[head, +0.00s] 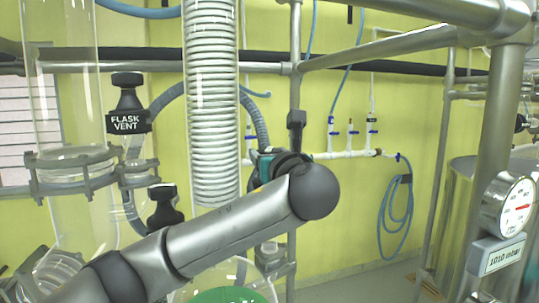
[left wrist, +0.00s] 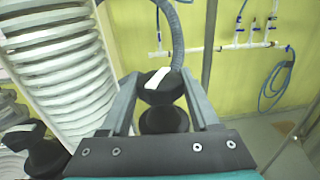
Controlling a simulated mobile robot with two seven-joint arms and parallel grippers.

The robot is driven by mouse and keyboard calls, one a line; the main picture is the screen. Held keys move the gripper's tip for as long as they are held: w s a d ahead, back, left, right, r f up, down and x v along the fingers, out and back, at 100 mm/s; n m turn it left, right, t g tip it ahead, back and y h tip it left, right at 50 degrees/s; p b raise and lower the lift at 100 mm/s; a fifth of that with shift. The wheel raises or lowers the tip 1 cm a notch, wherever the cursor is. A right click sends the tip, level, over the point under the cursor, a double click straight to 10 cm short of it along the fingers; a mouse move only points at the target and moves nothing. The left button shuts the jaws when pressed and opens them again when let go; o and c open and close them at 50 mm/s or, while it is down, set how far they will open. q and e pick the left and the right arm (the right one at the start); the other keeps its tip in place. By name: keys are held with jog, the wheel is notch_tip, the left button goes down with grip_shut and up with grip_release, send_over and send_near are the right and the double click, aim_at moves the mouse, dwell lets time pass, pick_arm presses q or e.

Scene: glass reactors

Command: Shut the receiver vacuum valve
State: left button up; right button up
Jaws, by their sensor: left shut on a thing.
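My left gripper (head: 266,158) reaches up to the end of a grey corrugated hose, right of the glass coil column. In the left wrist view its two fingers (left wrist: 162,88) are shut on a black valve knob (left wrist: 163,88) with a white mark across its top. The knob sits on a black body between the fingers, and the hose rises behind it. In the head view my wrist and gripper hide this knob. No label shows on it, so I cannot read whether it is the receiver vacuum valve. My right gripper is not in view.
A black valve labelled FLASK VENT (head: 128,121) and another black knob (head: 165,207) stand left of the coil column (head: 212,100). A gauge (head: 508,205) reading 1010 mbar is at the right. A white manifold (head: 350,154) and coiled blue hose (head: 397,220) are on the wall.

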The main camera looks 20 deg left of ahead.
pick_arm(q)
jog(key=m+t+h, duration=0.1)
jog(key=m+h, duration=0.1)
jog(key=h, duration=0.1)
jog(key=m+t+h, duration=0.1)
jog(key=m+h, duration=0.1)
jog(key=h, duration=0.1)
jog(key=shift+a+m+h, duration=0.15)
jog(key=shift+m+h, duration=0.15)
jog(key=shift+h, duration=0.1)
jog(key=shift+m+h, duration=1.1)
jog(key=shift+h, duration=0.6)
jog(key=o, duration=1.1)
jog(key=shift+d, duration=0.2)
jog(key=n+y, duration=0.2)
jog(key=y, duration=0.1)
jog(key=n+y, duration=0.2)
jog(key=y, duration=0.1)
jog(key=shift+d, duration=0.1)
jog(key=shift+n+g+y, duration=0.6)
jog(key=shift+n+y, duration=0.3)
jog(key=shift+y, duration=0.5)
jog(key=shift+a, duration=0.2)
jog(key=shift+c, duration=0.3)
